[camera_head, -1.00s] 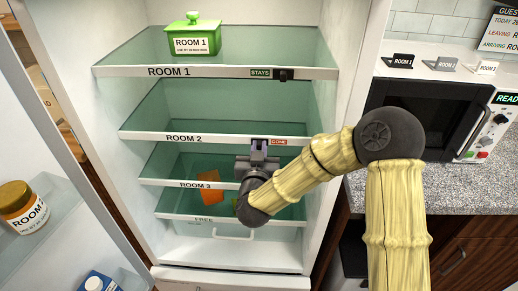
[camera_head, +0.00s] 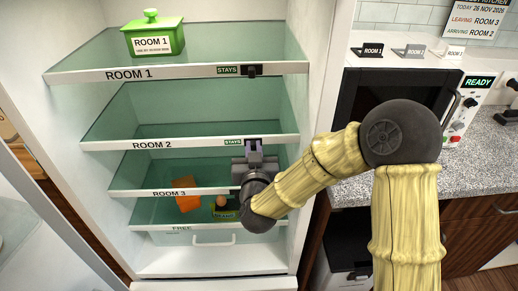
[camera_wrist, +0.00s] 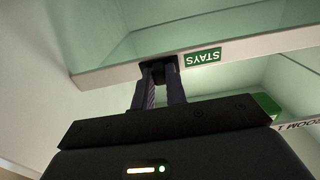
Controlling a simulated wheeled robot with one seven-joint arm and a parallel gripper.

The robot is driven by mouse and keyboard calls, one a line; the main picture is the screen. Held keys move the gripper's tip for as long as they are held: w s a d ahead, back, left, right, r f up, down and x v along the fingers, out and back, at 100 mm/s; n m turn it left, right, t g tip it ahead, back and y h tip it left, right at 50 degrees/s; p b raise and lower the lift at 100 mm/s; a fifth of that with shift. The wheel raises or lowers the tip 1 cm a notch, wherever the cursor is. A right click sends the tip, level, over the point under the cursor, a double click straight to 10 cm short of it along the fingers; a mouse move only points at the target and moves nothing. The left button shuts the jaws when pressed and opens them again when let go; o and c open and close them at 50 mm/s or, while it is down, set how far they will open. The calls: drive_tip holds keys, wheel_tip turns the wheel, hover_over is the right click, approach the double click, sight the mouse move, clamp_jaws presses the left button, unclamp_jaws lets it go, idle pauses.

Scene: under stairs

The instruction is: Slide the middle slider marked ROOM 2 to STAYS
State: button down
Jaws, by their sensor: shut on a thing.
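The ROOM 2 shelf strip (camera_head: 190,143) crosses the middle of the open fridge. A green STAYS label (camera_head: 233,142) shows on it, just left of my gripper (camera_head: 254,148); no red label shows there. In the wrist view, my gripper (camera_wrist: 160,76) is shut on the small dark slider (camera_wrist: 158,68) at the strip's edge. The STAYS label (camera_wrist: 203,58) appears upside down beside it. The fingers hide most of the slider in the head view.
The ROOM 1 shelf above has a dark slider (camera_head: 252,71) beside its STAYS label and a green container (camera_head: 153,34) on top. An orange item (camera_head: 187,201) and a brown egg-like item (camera_head: 221,201) lie lower down. A microwave (camera_head: 390,108) stands on the right.

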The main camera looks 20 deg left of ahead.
drive_tip(key=shift+w+d, duration=0.1)
drive_tip(key=shift+d, duration=0.05)
drive_tip(key=c, duration=1.4)
unclamp_jaws()
drive_tip(key=shift+d, duration=0.1)
drive_tip(key=shift+s, duration=0.4)
drive_tip(key=b+v, duration=0.5)
drive_tip(key=v, duration=0.6)
drive_tip(key=shift+s+d+b, duration=0.15)
drive_tip(key=shift+b, duration=0.3)
